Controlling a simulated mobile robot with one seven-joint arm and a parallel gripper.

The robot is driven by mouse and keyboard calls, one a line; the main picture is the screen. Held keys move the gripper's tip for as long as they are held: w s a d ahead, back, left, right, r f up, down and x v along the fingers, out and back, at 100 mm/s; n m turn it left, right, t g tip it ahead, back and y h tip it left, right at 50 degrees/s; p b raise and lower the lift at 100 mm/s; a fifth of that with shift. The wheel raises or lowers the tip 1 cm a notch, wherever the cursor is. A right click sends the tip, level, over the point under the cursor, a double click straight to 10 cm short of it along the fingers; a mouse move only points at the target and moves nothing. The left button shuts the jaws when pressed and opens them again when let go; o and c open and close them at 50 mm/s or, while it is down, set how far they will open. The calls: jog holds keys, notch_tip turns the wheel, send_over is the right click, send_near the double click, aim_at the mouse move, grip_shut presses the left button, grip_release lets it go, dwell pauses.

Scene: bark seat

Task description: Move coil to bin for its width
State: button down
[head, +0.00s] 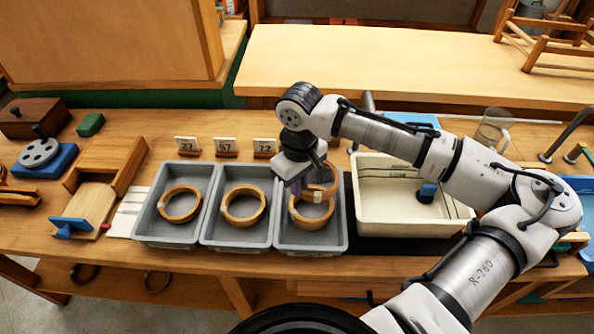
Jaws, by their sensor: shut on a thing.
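Three grey bins stand side by side, the left bin (142,229), middle bin (208,234) and right bin (282,240). Cards behind them read 27 (187,145), 47 (226,147) and what looks like 72 (264,147). A tan coil lies in the left bin (179,219), another in the middle bin (244,221) and another in the right bin (309,224). My gripper (308,184) is over the right bin, shut on a further tan coil (331,186). The held coil overlaps the lower one in view; whether they touch is unclear.
A cream tray (380,220) holding a small blue-and-dark object (427,192) stands right of the bins, under my arm. A wooden fixture (105,180) stands at left. A glass jar (492,130) is behind my arm. A raised shelf (400,65) runs along the back.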

jog(key=shift+s+f, duration=0.2)
notch_tip(320, 180, down, 5)
jog(key=b, duration=0.4)
jog(key=shift+r+b, duration=0.15)
jog(key=shift+b, duration=0.15)
jog(key=shift+f+b, duration=0.75)
jog(key=shift+f, duration=0.55)
jog(key=shift+f, duration=0.3)
jog(key=c, duration=1.1)
grip_release()
notch_tip(320, 180, up, 7)
jog(key=p, duration=0.7)
